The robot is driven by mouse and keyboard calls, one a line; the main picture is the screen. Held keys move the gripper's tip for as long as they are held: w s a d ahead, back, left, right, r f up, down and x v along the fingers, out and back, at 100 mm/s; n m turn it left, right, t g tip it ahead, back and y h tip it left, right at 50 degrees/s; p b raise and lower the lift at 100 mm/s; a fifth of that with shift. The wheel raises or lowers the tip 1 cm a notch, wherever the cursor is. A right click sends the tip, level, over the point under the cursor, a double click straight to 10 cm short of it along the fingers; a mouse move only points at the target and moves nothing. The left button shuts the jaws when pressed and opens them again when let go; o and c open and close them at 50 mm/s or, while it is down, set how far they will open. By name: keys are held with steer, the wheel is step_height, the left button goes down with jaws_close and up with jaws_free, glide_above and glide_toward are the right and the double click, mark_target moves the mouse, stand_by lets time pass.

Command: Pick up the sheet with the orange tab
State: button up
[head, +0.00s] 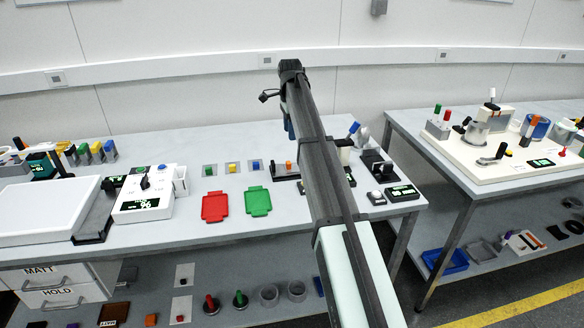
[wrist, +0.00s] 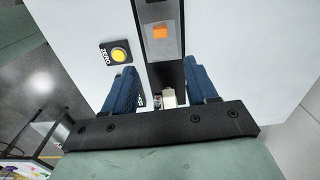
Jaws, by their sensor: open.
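In the wrist view, a small grey, see-through-looking sheet with an orange tab (wrist: 161,32) lies over a dark strip (wrist: 152,12) on a pale surface. My gripper (wrist: 160,76) is open, with its two blue fingers apart and nothing visible between their tips. The sheet is beyond the fingertips in the picture, roughly in line with the gap. I cannot tell the distance. In the head view, a small orange piece (head: 289,165) shows on a dark base left of my arm; it may be the same tab. My arm hides most of the gripper there.
In the head view, a red tray (head: 215,207) and a green tray (head: 257,201) lie left of my arm. A scale-like device (head: 145,195) stands further left. Bench front between is clear.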

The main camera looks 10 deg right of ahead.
glide_toward(295, 165)
steer(key=shift+s+a+f, duration=0.2)
steer(key=shift+s+a, duration=0.15)
steer(key=shift+s, duration=0.15)
steer(key=shift+s+a+f, duration=0.2)
steer(key=shift+s+a, duration=0.15)
steer(key=shift+s, duration=0.1)
steer(key=shift+w+a+f, duration=0.1)
steer(key=shift+f, duration=0.9)
steer(key=shift+w+a+f, duration=0.1)
steer(key=shift+a+f, duration=0.05)
steer(key=shift+f, duration=0.9)
steer(key=shift+w+a+f, duration=0.1)
steer(key=shift+f, duration=0.9)
jaws_close()
